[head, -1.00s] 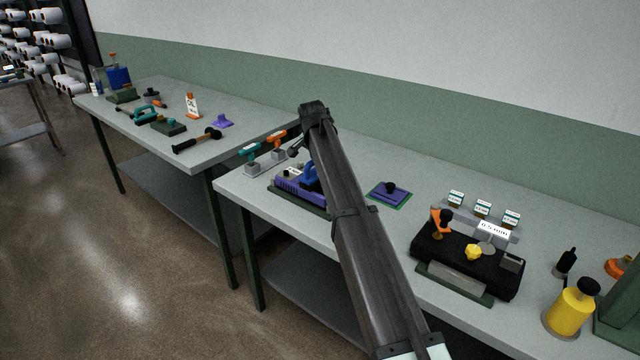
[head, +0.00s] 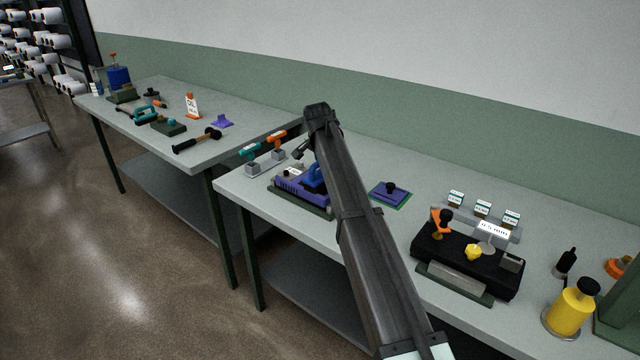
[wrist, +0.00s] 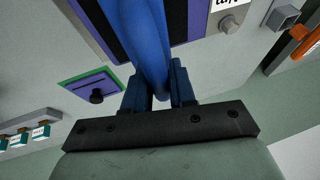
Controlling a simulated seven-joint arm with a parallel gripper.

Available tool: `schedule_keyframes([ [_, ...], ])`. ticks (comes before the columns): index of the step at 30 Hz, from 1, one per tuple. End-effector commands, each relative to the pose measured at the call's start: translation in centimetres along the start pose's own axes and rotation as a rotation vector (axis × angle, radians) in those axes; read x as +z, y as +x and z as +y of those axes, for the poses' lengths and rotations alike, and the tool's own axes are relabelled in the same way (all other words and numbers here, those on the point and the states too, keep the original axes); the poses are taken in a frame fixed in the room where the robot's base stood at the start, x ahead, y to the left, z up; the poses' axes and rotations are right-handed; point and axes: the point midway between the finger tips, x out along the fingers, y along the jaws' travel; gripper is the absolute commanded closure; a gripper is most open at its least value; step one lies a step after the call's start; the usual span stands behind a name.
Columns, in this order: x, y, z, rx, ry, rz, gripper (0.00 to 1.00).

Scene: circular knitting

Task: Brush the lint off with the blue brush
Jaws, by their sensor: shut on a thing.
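The blue brush (head: 314,178) shows in the head view at the purple machine (head: 291,199) on the near table, partly hidden behind my arm. In the wrist view, my gripper (wrist: 160,88) is shut on the blue brush (wrist: 143,35), its fingers on either side of the handle. The brush lies over the dark slotted top of the purple machine (wrist: 103,48). I cannot tell whether its bristles touch that surface. I cannot make out any lint in either view.
A purple plate with a black knob (head: 390,192) lies right of the machine. A stand with teal and orange handled tools (head: 264,163) is close behind it on the left. A black device (head: 467,258) and a yellow bottle (head: 570,309) stand further right.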

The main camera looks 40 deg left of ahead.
Motion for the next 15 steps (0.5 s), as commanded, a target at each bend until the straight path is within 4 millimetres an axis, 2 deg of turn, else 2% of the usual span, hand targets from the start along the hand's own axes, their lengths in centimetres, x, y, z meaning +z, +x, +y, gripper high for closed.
schedule_keyframes([
  [4, 0.04, 0.01, 0.94, 0.002, 0.000, -0.001, 1.00],
  [15, 0.08, 0.15, 0.73, 0.006, -0.002, -0.003, 1.00],
])
